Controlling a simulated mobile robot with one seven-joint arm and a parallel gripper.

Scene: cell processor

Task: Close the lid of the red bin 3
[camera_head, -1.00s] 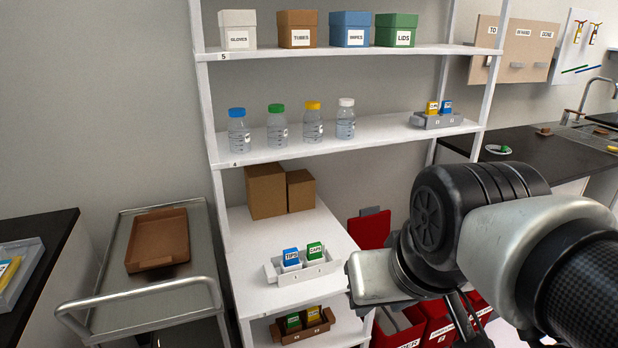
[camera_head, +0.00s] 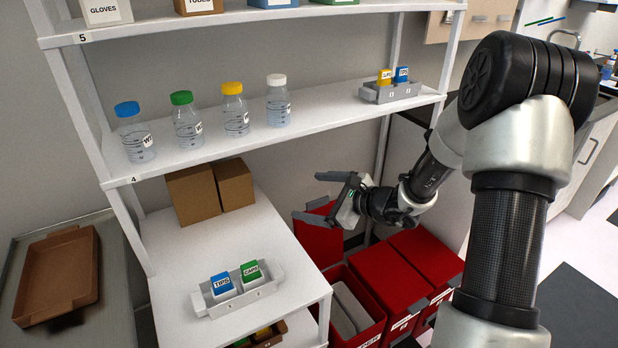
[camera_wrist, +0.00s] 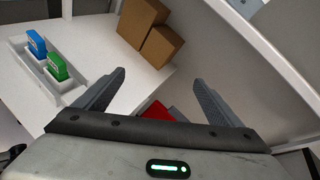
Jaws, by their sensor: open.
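The open red bin (camera_head: 369,301) stands on the floor right of the shelf, with grey contents inside. Its red lid (camera_head: 318,241) stands raised at the back of the bin; a red piece of it (camera_wrist: 157,111) shows between my fingers in the wrist view. The bin's number cannot be read. My gripper (camera_head: 316,196) is open and empty, just above the raised lid, its fingers pointing left. In the wrist view my gripper (camera_wrist: 158,78) has its fingers spread wide.
Two red bins with shut lids (camera_head: 389,276) (camera_head: 426,254) stand right of the open one. The white shelf (camera_head: 190,262) at left holds cardboard boxes (camera_head: 193,195) and a rack with tips and caps boxes (camera_head: 240,300). Bottles (camera_head: 235,116) stand on the board above.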

